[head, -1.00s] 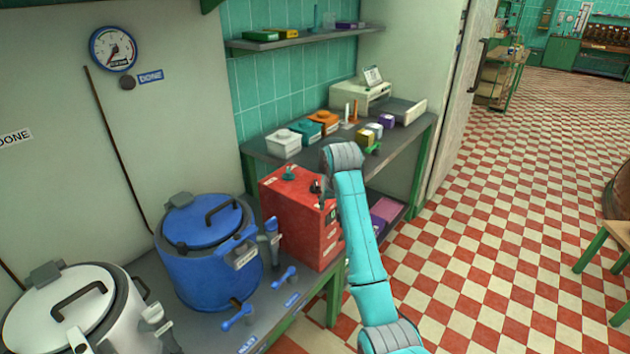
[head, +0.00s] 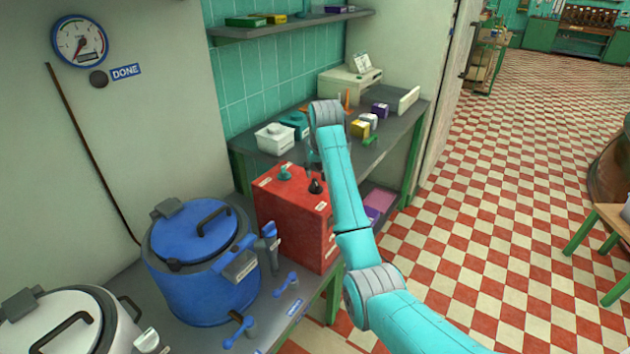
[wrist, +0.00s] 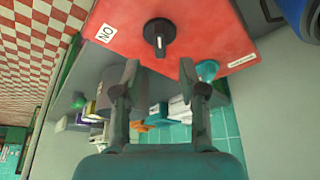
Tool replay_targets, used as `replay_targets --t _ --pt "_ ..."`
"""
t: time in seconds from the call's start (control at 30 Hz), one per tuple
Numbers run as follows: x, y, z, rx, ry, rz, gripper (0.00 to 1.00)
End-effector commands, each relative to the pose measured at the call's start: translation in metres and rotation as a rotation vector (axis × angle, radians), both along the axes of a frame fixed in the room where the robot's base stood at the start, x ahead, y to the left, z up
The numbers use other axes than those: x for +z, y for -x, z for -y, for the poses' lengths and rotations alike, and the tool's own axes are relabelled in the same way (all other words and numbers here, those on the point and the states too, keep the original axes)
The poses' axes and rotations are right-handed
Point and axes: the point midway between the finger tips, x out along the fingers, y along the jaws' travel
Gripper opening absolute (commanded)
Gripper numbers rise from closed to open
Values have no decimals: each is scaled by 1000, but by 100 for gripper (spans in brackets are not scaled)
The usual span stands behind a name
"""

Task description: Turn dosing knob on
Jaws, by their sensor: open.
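The red box (head: 290,218) stands on the bench, right of the blue kettle. A black knob (head: 316,187) sits on its top and also shows in the wrist view (wrist: 159,34). Its white pointer mark faces my gripper, not the white tag (wrist: 106,33) beside it, which reads ON upside down. A teal knob (head: 285,173) is on the same top; it also shows in the wrist view (wrist: 207,69). My gripper (wrist: 159,70) is open and empty, its fingers apart, short of the black knob. In the head view my arm partly hides the gripper (head: 314,168).
The blue kettle (head: 200,270) and a white kettle (head: 70,330) stand left of the box. Small blue levers (head: 287,283) are on the bench front. A back counter (head: 385,140) holds white and teal containers and small boxes. Checkered floor (head: 490,200) is free at right.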

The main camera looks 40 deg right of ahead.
Motion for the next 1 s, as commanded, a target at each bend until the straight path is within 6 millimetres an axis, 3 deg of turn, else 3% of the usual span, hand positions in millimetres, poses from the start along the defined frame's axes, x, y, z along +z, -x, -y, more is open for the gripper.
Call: replay_targets --t 0.1,0.3,0.77,0.93,1.0 --pt "-22 -7 3 0 -2 -5 42" --pt "-46 -16 8 0 -1 -3 42" --pt "-57 -21 10 0 0 0 42" --pt "-57 -21 10 0 0 0 4" --pt "-57 -21 10 0 0 0 0"
